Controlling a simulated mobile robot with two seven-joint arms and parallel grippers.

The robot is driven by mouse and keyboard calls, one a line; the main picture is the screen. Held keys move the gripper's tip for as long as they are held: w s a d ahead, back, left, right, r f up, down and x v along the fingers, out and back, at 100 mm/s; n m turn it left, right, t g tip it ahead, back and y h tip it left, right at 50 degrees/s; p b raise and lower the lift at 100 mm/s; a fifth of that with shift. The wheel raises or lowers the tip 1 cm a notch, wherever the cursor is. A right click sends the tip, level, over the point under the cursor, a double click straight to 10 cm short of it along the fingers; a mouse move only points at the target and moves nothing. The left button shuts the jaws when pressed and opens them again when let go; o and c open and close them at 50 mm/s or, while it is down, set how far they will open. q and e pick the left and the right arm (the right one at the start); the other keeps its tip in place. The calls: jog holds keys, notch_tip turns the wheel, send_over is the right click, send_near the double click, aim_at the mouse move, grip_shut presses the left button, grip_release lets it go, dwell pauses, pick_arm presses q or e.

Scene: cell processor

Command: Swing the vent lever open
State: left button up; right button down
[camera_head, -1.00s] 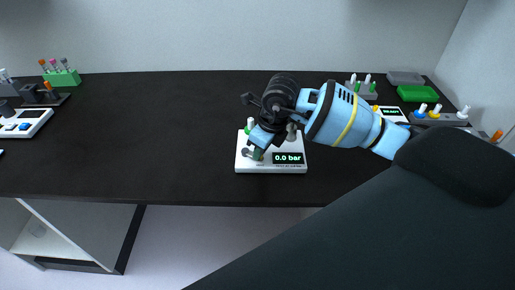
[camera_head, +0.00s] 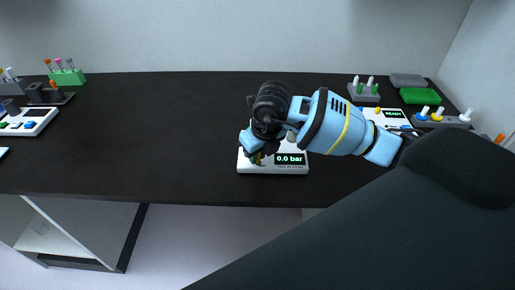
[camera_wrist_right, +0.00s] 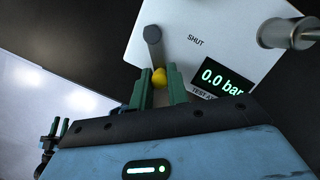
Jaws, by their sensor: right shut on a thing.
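The white vent device (camera_head: 285,168) stands near the front edge of the bench, its display reading 0.0 bar. My right gripper (camera_head: 255,155) reaches down over its left part and covers much of it in the head view. In the right wrist view, the green fingers of my right gripper (camera_wrist_right: 158,88) are shut on the yellow knob (camera_wrist_right: 159,77) of the vent lever.
A metal fitting (camera_wrist_right: 290,33) stands up on the device at the right. A grey rack (camera_head: 363,94), a green tray (camera_head: 418,96) and another white device (camera_head: 388,117) are at the bench's right. The bench middle-left is clear; racks stand far left.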

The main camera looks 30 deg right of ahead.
jog(key=shift+a+m+h, duration=0.2)
jog(key=shift+a+m, duration=0.2)
jog(key=shift+m, duration=0.45)
jog(key=shift+a+m+h, duration=0.2)
jog(key=shift+a+m, duration=0.15)
jog(key=shift+m, duration=0.5)
jog(key=c, duration=1.4)
grip_release()
jog(key=shift+o, duration=0.2)
jog(key=shift+r, duration=3)
